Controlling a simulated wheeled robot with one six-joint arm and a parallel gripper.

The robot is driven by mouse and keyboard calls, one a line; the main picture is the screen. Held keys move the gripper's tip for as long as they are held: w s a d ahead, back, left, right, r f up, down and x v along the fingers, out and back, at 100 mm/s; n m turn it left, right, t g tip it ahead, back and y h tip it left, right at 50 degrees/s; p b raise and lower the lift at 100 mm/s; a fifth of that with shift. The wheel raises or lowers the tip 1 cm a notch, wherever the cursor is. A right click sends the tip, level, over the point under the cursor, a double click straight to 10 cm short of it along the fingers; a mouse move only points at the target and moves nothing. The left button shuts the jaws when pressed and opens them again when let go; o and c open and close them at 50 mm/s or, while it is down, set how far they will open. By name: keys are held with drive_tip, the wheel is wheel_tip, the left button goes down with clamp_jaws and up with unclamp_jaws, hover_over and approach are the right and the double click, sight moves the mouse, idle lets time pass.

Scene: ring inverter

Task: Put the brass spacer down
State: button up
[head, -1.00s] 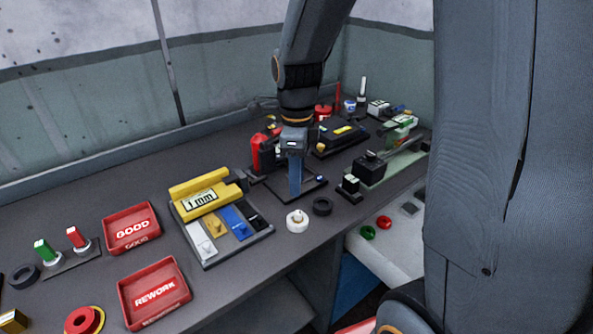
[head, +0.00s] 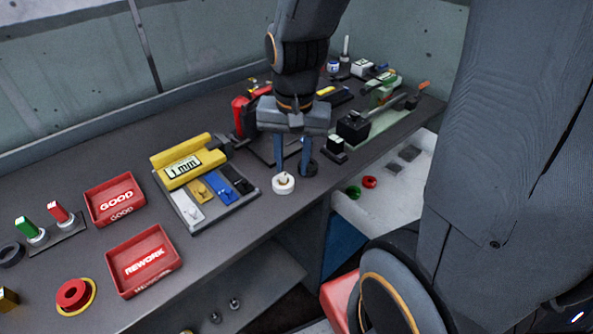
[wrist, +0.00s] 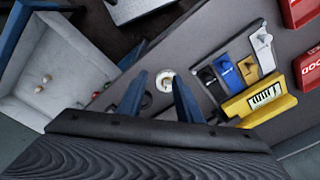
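A small brass-coloured piece (head: 284,178) sits at the middle of a white round holder (head: 284,188) on the bench; I cannot tell for sure that it is the brass spacer. It also shows in the wrist view (wrist: 166,82), between and beyond my fingertips. My gripper (head: 292,170) is open, its two fingers wide apart and pointing down, with nothing seen held between them. The left finger is just behind the white holder. The right finger is by a black ring (head: 312,168), partly covering it. My gripper also shows in the wrist view (wrist: 160,75).
A grey tray (head: 212,217) with coloured pieces and a yellow 1 mm gauge (head: 185,163) stands to the left. Red GOOD (head: 116,200) and REWORK (head: 145,262) bins are farther left. A black-and-green fixture (head: 352,128) stands at right. The bench's front edge is close.

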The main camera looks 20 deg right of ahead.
drive_tip(key=s+n, duration=0.1)
drive_tip(key=n, duration=0.3)
drive_tip(key=s+f+n, duration=0.1)
drive_tip(key=n, duration=0.1)
drive_tip(key=shift+s+f, duration=0.1)
drive_tip(key=shift+s, duration=0.2)
drive_tip(key=shift+f, duration=0.2)
